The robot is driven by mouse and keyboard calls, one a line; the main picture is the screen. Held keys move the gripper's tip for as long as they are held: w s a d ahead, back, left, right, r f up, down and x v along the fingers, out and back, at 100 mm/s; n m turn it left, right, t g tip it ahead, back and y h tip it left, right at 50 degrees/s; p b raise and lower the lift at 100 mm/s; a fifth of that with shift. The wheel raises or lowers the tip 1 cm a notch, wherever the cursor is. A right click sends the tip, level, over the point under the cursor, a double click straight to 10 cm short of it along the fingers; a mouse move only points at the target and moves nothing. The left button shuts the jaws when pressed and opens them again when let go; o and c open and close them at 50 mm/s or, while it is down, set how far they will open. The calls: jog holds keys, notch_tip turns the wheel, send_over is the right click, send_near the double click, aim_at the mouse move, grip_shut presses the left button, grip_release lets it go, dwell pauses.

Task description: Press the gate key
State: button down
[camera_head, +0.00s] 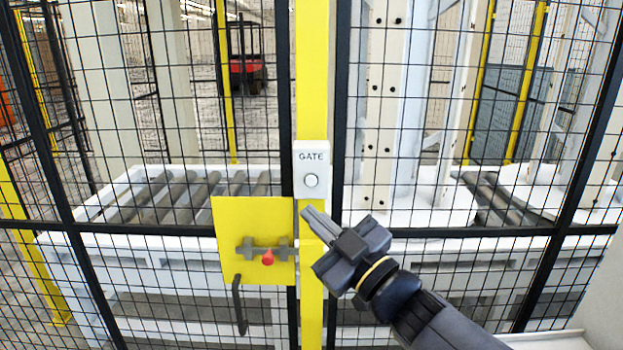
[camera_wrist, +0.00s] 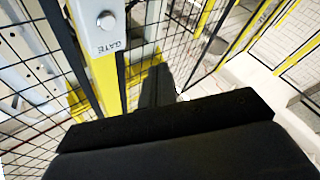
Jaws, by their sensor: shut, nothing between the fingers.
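The gate key is a round, light button (camera_head: 311,181) on a white box labelled GATE (camera_head: 312,157), fixed to a yellow post (camera_head: 312,60). In the wrist view the button (camera_wrist: 106,20) shows at the upper left, on the box (camera_wrist: 98,30) above the lettering. My gripper (camera_head: 308,212) is shut and empty. In the head view its fingertips appear just below the button, near the box's lower edge. In the wrist view the fingers (camera_wrist: 158,75) appear to the right of the box. I cannot tell the exact gap between fingertips and box.
A yellow plate (camera_head: 235,220) with a red knob (camera_head: 268,257) and a dark handle (camera_head: 238,305) sits left of the post. Black mesh fence panels (camera_head: 110,225) span both sides. Roller conveyors (camera_head: 190,195) and a red forklift (camera_head: 246,72) stand behind the fence.

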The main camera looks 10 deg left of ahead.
aim_at(311, 181)
jog(key=shift+w, duration=0.1)
jog(key=shift+w+a+p, duration=0.2)
jog(key=shift+w+a, duration=0.15)
jog(key=shift+w, duration=1.05)
jog(key=shift+w+a+p, duration=0.25)
jog(key=shift+w+a, duration=0.1)
jog(key=shift+w, duration=1.1)
jog(key=shift+w+a+p, duration=0.2)
jog(key=shift+w+a, duration=0.15)
jog(key=shift+w, duration=1.45)
jog(key=shift+w+a, duration=0.15)
jog(key=shift+w, duration=0.25)
jog(key=shift+s, duration=0.1)
jog(key=shift+s+d+b, duration=0.2)
jog(key=shift+s+b, duration=0.4)
jog(key=shift+s, duration=0.1)
jog(key=shift+s, duration=0.1)
